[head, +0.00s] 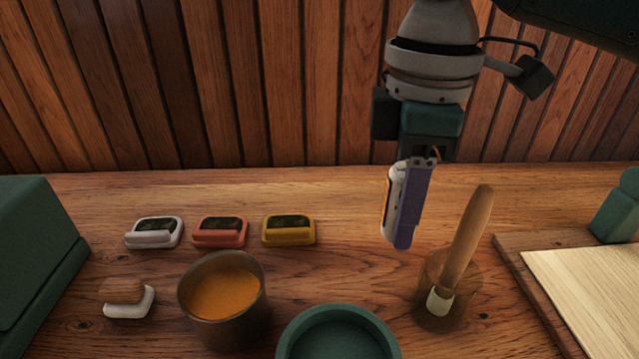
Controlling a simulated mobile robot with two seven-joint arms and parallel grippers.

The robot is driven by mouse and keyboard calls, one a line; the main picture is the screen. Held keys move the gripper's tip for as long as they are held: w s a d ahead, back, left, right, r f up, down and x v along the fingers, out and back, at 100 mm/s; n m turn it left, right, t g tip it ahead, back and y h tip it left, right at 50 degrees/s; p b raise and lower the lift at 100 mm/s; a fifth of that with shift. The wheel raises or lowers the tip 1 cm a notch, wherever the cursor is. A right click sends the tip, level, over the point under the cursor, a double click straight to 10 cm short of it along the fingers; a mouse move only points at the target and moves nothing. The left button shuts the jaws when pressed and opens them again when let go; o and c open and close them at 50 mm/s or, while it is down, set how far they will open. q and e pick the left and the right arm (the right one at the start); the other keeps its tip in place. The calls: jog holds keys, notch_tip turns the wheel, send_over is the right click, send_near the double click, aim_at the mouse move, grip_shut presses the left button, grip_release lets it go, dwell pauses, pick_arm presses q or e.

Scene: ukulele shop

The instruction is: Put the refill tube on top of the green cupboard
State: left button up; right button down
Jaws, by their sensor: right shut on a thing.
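My right gripper (403,240) points down above the wooden worktop, right of the middle in the head view. It is shut on a slim white thing with an orange edge, which looks like the refill tube (393,205). A purple finger covers much of it, so its full shape is hidden. The tube hangs upright, apart from the objects around it. A dark green box-like body at the left edge may be the green cupboard (35,250); it is cut off by the frame. My left gripper is not in view.
On the worktop (340,260) stand a cup of orange stuff (224,295), a green bowl (338,315), and a brown holder (430,315) with a wooden-handled tool (468,240). White, red and yellow small cases (288,230) line the back. A framed board (590,290) lies right.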

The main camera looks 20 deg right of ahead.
aim_at(387, 277)
notch_tip(387, 277, down, 7)
jog(key=shift+w+f+b, duration=0.1)
jog(key=shift+f+b, duration=0.05)
jog(key=shift+b, duration=0.35)
jog(key=shift+f, duration=0.15)
jog(key=shift+c, duration=2.1)
grip_release()
notch_tip(387, 277, up, 11)
jog(key=shift+r+p, duration=0.15)
jog(key=shift+p, duration=0.75)
jog(key=shift+r, duration=0.55)
